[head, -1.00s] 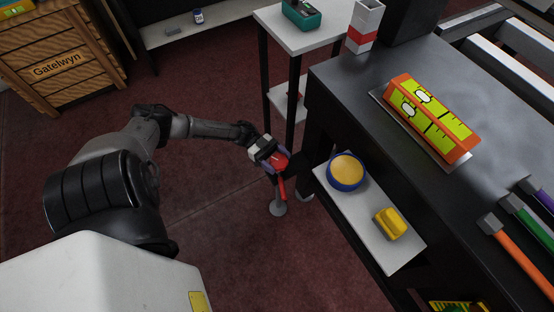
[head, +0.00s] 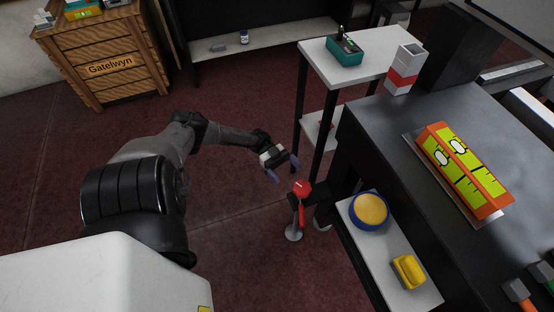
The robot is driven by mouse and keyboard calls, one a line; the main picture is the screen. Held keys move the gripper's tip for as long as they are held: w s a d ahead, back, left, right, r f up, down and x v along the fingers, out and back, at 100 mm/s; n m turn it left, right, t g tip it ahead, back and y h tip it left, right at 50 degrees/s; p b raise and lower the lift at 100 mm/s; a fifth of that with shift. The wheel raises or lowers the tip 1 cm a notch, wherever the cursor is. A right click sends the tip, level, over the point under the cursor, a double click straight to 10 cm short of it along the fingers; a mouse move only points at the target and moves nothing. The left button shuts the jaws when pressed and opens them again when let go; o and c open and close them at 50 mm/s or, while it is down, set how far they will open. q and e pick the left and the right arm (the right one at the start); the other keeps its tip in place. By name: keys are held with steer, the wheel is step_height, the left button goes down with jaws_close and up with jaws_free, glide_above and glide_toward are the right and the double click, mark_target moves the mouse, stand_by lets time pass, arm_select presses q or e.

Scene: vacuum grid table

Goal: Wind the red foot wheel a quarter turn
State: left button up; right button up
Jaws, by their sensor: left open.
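The red foot wheel (head: 302,189) is a small red knob on a dark bracket low beside the dark table. A red handle part hangs below it, above a round grey foot (head: 294,233) on the floor. My left gripper (head: 284,170) is open and empty, with bluish fingers, just up and left of the wheel. It looks apart from the wheel. My right gripper is not in view.
A white side stand (head: 375,45) rises behind the wheel. Red floor is open at left.

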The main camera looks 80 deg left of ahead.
arm_select(q)
steer(key=shift+v, duration=2.75)
steer(key=shift+f, duration=0.1)
